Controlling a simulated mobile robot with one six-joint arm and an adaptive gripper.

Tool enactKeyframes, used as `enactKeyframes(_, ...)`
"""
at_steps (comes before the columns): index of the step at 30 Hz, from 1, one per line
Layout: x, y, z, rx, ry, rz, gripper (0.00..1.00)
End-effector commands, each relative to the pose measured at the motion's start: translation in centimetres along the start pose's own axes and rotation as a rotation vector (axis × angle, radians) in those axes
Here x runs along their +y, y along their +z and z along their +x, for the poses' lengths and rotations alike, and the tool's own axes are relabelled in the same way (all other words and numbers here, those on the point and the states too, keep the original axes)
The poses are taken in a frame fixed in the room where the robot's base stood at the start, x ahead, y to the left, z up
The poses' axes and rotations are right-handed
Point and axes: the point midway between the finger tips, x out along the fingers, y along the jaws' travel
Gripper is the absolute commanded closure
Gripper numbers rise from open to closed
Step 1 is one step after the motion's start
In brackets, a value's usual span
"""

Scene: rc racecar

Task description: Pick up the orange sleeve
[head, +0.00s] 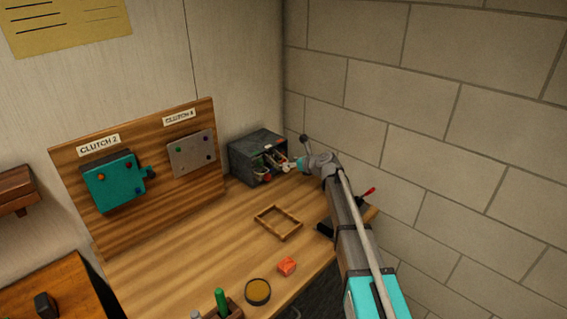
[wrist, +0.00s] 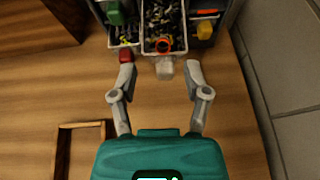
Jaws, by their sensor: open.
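An orange ring-shaped piece (wrist: 164,44), which looks like the orange sleeve, lies at the near end of the middle compartment of a grey parts box, among dark small parts. I cannot make it out clearly in the head view. My gripper (wrist: 160,68) is open, its fingers spread just short of the box's near edge, with the ring ahead and between them. A pale block (wrist: 165,69) shows between the fingertips, and a red piece (wrist: 126,56) is by the left fingertip. In the head view my arm reaches the open side of the box (head: 250,150).
The box stands in the back corner, close to the block wall (head: 430,130).

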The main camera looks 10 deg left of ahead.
Motion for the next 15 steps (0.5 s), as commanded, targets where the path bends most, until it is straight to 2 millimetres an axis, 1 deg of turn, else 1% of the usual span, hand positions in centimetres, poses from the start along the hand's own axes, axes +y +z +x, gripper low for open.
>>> enactKeyframes(1, -0.2, 0.0, 0.6, 0.000, 0.000, 0.000, 0.39)
enactKeyframes(9, -0.5, 0.1, 3.8, 0.000, 0.001, -0.001, 0.39)
enactKeyframes(12, -0.5, 0.1, 4.5, 0.000, 0.001, -0.001, 0.39)
enactKeyframes(15, -0.4, 0.2, 4.7, 0.001, 0.000, -0.001, 0.39)
